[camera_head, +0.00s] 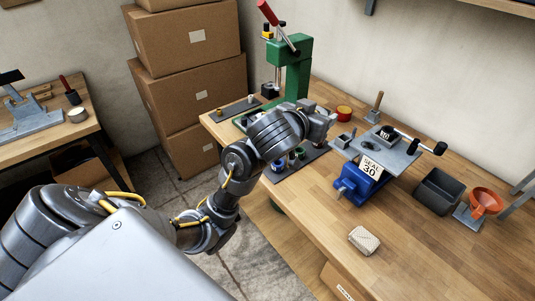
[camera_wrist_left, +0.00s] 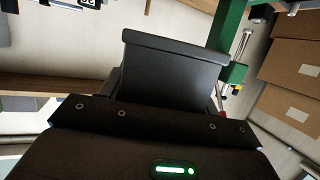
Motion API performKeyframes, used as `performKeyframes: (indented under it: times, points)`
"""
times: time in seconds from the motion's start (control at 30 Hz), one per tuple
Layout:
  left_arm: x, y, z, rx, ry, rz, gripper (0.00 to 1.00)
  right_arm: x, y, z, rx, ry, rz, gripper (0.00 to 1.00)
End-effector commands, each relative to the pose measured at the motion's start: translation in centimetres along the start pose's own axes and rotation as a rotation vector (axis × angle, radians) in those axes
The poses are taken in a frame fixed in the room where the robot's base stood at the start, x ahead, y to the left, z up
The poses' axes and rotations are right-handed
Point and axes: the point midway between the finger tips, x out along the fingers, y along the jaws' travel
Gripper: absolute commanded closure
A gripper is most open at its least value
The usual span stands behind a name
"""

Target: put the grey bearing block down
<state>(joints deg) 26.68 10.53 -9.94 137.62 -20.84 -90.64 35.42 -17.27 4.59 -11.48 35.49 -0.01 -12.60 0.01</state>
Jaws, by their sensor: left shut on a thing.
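My left gripper (camera_head: 322,122) reaches over the workbench from the left, just left of the grey plate on the blue vise. It is shut on the grey bearing block, which is mostly hidden by the fingers and wrist in the head view. In the left wrist view a broad dark grey shape (camera_wrist_left: 170,65) stands out ahead of the gripper body. I cannot tell how much of it is finger and how much is block. A small grey piece (camera_head: 342,141) shows close by, at the plate's left end. My right gripper is not in view.
A dark mat (camera_head: 284,170) with several small parts lies below my wrist. A green press (camera_head: 292,65) stands behind. A dark bin (camera_head: 437,190) and orange funnel (camera_head: 484,203) stand right. The front bench is mostly clear around a pale block (camera_head: 364,240).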

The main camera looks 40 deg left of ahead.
Motion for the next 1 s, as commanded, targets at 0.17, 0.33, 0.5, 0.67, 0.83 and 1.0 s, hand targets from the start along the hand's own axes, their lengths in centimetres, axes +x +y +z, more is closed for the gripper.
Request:
performKeyframes:
  times: [0.17, 0.33, 0.5, 0.67, 0.83, 1.0]
  points:
    - [0.4, -2.1, 1.6, -0.018, 0.000, -0.023, 0.93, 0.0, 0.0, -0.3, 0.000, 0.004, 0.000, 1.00]
    - [0.7, -6.6, 5.0, -0.043, 0.000, -0.065, 0.93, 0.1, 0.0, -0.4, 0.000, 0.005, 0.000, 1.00]
    - [-0.1, -12.0, 9.1, -0.056, 0.002, -0.100, 0.93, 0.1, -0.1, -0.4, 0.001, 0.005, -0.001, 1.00]
    - [-1.5, -16.1, 11.7, -0.043, 0.007, -0.107, 0.93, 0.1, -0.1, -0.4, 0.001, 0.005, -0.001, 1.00]
    - [-2.7, -18.4, 13.0, -0.031, 0.006, -0.099, 0.93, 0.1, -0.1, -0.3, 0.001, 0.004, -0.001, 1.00]
    - [-3.2, -19.1, 13.4, -0.027, 0.005, -0.092, 0.93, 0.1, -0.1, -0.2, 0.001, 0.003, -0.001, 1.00]
